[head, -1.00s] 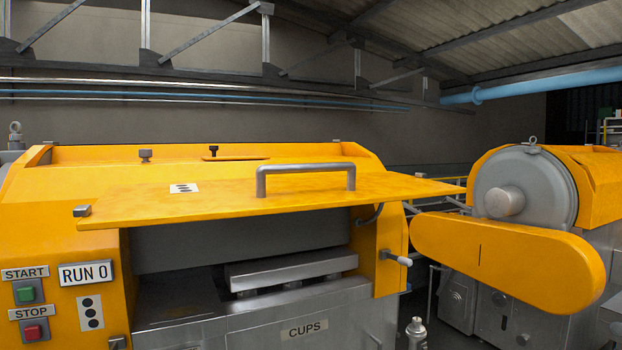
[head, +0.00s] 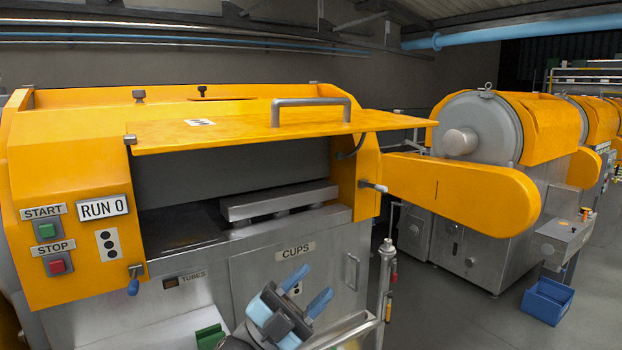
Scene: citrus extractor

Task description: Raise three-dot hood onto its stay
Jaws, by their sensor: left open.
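The yellow three-dot hood (head: 240,128) stands raised, swung out nearly level above the open front of the machine. Its grey bar handle (head: 312,102) is on top, with a dotted label (head: 199,122) beside it. A dark curved piece (head: 351,149), perhaps the stay, shows under the hood's right end; I cannot tell whether the hood rests on it. My left gripper (head: 308,288), with blue fingertips, is open and empty. It is low in front of the CUPS door, well below the hood and apart from it. My right gripper is not in view.
A white-tipped lever (head: 374,186) sticks out at the right side.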

